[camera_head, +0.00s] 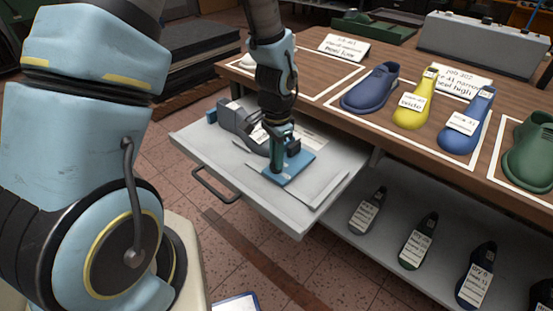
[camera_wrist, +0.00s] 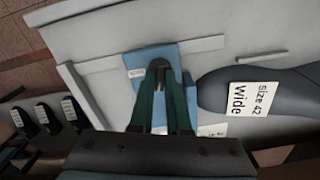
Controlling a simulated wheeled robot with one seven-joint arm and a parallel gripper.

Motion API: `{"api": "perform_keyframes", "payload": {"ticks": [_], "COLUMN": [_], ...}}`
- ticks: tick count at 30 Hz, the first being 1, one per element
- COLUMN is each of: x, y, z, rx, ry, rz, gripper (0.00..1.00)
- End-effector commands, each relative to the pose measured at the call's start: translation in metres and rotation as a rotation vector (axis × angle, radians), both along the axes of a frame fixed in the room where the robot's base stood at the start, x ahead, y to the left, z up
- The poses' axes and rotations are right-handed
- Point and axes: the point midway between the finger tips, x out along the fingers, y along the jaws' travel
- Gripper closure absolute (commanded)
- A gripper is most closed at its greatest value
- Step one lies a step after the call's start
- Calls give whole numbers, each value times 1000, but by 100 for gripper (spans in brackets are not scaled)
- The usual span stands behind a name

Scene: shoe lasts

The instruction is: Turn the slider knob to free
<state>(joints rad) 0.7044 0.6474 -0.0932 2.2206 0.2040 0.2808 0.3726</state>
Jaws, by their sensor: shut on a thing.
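A blue slider plate (camera_head: 299,163) lies on the light grey pull-out tray (camera_head: 325,178). It also shows in the wrist view (camera_wrist: 137,62), with a small white label on its left side. My gripper (camera_head: 277,169) points down onto the plate. In the wrist view its green fingers (camera_wrist: 160,68) come together over the plate. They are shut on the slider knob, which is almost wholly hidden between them. I cannot read which way the knob points or what the plate's label says.
A grey shoe last (camera_wrist: 218,91) labelled "Size 42 Wide" lies close beside my gripper on the tray. The wooden table (camera_head: 407,145) behind holds blue, yellow and green lasts. A lower shelf (camera_head: 392,190) holds several dark lasts. The tray's front right is clear.

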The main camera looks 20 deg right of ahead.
Motion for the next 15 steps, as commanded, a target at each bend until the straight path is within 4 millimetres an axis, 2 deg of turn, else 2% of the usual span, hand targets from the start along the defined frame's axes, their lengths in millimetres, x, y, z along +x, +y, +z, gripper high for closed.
{"api": "perform_keyframes", "payload": {"ticks": [6, 15], "x": [0, 0], "y": [0, 0], "z": [0, 0], "rx": [1, 2], "ry": [0, 1], "rz": [151, 270], "gripper": [100, 100]}}
